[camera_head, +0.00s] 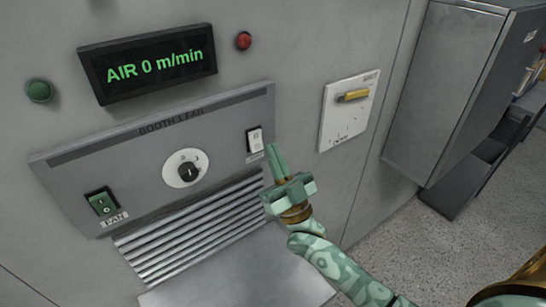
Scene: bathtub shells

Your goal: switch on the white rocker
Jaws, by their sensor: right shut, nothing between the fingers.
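The white rocker (255,139) sits in a dark frame at the right of the grey booth fan panel (150,155), with a small label below it. My right gripper (273,150) is shut and empty, its fingertips just below and to the right of the white rocker in the picture. I cannot tell whether the fingertips touch the panel. A green rocker (104,203) labelled FAN is at the panel's left. A round knob (186,169) is between the two rockers. My left gripper is not in view.
A display (150,64) above the panel reads AIR 0 m/min. A green button (39,91) and a red button (243,41) flank it. A white plate with a yellow handle (353,96) is to the right. Vent slats (190,235) and a metal ledge (240,279) lie below. A grey cabinet (440,90) stands right.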

